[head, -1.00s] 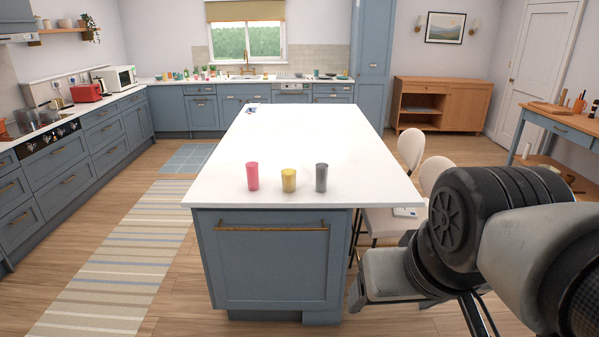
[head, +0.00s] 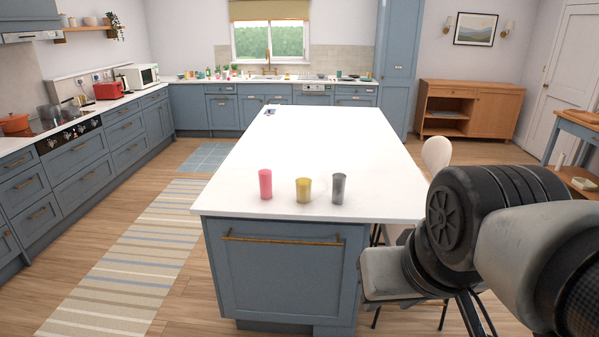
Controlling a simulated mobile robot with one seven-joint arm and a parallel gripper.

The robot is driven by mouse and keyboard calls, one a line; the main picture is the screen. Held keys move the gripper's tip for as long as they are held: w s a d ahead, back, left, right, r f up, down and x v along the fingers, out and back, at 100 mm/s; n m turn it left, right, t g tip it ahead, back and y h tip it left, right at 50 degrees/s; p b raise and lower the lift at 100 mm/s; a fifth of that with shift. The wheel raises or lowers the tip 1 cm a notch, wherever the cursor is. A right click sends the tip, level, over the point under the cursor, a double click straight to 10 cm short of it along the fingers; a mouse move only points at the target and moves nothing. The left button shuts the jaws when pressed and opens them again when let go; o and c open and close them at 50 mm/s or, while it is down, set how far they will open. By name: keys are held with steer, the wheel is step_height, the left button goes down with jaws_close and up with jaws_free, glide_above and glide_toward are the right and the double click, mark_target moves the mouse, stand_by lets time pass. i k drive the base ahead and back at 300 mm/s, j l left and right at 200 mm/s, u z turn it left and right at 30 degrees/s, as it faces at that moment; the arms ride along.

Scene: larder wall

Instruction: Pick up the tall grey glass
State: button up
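The tall grey glass (head: 338,188) stands upright on the near end of the white island top (head: 310,140). It is the rightmost of three cups in a row. A yellow cup (head: 303,190), shorter than the grey glass, stands just left of it with a small gap. A tall pink glass (head: 265,184) stands further left. My arm fills the lower right of the head view, to the right of the grey glass and nearer to me. My gripper's fingertips cannot be made out in this view. Nothing is seen touching the grey glass.
The island's blue front has a brass rail (head: 282,239) below the cups. A pale chair (head: 436,157) stands at the island's right side, partly behind my arm. A striped rug (head: 125,270) lies on the floor at left. The island top behind the cups is mostly clear.

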mark_target(338, 189)
steer(key=i+l+u, duration=0.45)
steer(key=i+l, duration=0.25)
steer(key=i, duration=0.2)
steer(key=i+l+u, duration=0.45)
steer(key=i+l, duration=0.35)
steer(key=l, duration=0.2)
